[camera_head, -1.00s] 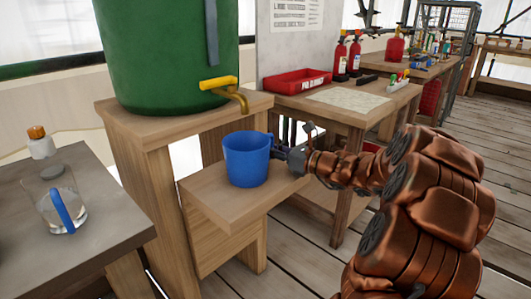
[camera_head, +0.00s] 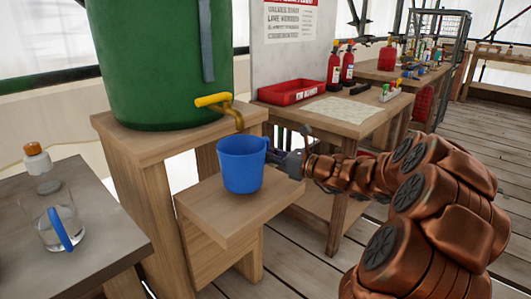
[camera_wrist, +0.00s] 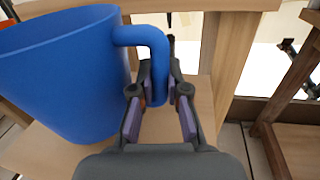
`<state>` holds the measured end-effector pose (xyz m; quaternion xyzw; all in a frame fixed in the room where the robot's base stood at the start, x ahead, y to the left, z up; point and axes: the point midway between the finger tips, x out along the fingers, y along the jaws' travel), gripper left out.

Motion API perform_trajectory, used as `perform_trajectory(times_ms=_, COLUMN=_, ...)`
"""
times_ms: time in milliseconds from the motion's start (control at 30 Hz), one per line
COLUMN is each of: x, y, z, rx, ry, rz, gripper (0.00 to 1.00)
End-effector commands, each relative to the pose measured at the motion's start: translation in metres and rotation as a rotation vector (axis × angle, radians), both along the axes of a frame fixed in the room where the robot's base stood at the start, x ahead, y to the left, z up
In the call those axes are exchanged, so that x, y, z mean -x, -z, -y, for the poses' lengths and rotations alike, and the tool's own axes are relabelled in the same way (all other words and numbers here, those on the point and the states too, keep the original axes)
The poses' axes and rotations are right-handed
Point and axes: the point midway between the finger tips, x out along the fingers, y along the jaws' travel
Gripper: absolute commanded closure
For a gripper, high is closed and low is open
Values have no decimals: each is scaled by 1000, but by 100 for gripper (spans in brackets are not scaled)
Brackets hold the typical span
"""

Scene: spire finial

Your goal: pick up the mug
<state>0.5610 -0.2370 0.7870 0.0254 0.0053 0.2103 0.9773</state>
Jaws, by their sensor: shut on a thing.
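The blue mug (camera_head: 242,165) is upright just above the low wooden shelf (camera_head: 225,222), below the yellow tap. A small gap seems to lie under it, though its size is hard to judge. My gripper (camera_head: 270,157) comes from the right and is shut on the mug's handle. In the wrist view, the handle (camera_wrist: 157,62) runs down between the fingers of my gripper (camera_wrist: 160,100), and the mug body (camera_wrist: 65,75) fills the left side. The contact of the fingertips on the handle is partly hidden.
A green barrel (camera_head: 155,60) with a yellow tap (camera_head: 222,102) stands just above and behind the mug. A grey table (camera_head: 75,255) at left holds a glass pitcher (camera_head: 58,230) and a bottle (camera_head: 40,167). A workbench (camera_head: 335,125) with a red tray (camera_head: 291,92) is behind.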

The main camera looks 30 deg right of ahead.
Motion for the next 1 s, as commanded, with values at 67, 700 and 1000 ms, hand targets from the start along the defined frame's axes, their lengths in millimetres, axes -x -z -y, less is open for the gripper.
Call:
perform_trajectory(times_ms=67, x=6, y=-3, z=-3, rx=0, ry=0, rz=2, gripper=100)
perform_trajectory(times_ms=700, x=57, y=-7, z=-28, rx=0, ry=0, rz=1, gripper=100)
perform_trajectory(times_ms=1000, x=81, y=-9, z=-40, rx=-4, ry=-1, rz=1, gripper=100)
